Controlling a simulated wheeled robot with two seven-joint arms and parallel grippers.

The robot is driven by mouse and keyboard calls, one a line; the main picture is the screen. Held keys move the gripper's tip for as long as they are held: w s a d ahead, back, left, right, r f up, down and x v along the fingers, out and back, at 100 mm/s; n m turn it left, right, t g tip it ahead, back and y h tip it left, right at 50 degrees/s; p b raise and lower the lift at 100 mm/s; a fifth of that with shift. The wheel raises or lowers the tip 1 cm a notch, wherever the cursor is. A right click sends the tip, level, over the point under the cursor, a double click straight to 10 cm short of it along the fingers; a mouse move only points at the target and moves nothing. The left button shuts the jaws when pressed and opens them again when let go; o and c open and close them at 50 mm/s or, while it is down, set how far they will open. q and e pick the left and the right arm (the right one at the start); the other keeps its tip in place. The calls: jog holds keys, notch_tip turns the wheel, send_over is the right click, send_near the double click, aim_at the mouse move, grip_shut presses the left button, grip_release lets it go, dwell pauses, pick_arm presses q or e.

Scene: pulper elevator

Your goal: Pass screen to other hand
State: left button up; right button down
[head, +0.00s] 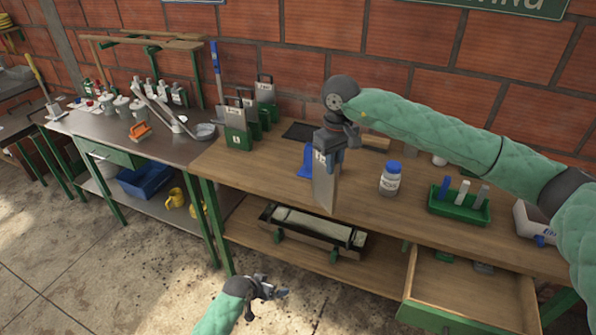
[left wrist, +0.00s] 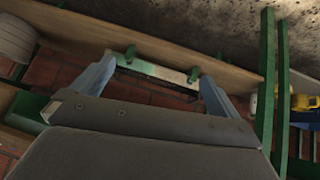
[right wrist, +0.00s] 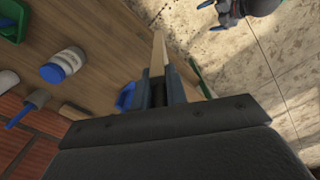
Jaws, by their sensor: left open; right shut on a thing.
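The screen (head: 326,190) is a flat grey plate with a dark label near its top. It hangs upright in front of the bench edge, below my right gripper (head: 325,148). That gripper is shut on its upper end. In the right wrist view the screen (right wrist: 158,52) shows nearly edge-on between the fingers (right wrist: 160,90). My left gripper (head: 270,290) is low in front of the bench, to the left of and below the screen, apart from it. In the left wrist view its fingers (left wrist: 153,88) are spread with nothing between them.
The wooden bench (head: 400,215) holds a white jar with a blue lid (head: 390,178), a green tray (head: 459,207) and several green-based plates (head: 237,137). A drawer (head: 470,290) stands open at right. A long trough (head: 312,235) lies on the lower shelf. Floor in front is clear.

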pick_arm(q)
jog(key=w+d+r+m+t+h, duration=0.15)
jog(key=w+r, duration=0.45)
jog(key=r, duration=0.6)
jog(key=m+h, duration=0.5)
send_near(324, 171)
jog(key=x, duration=1.3)
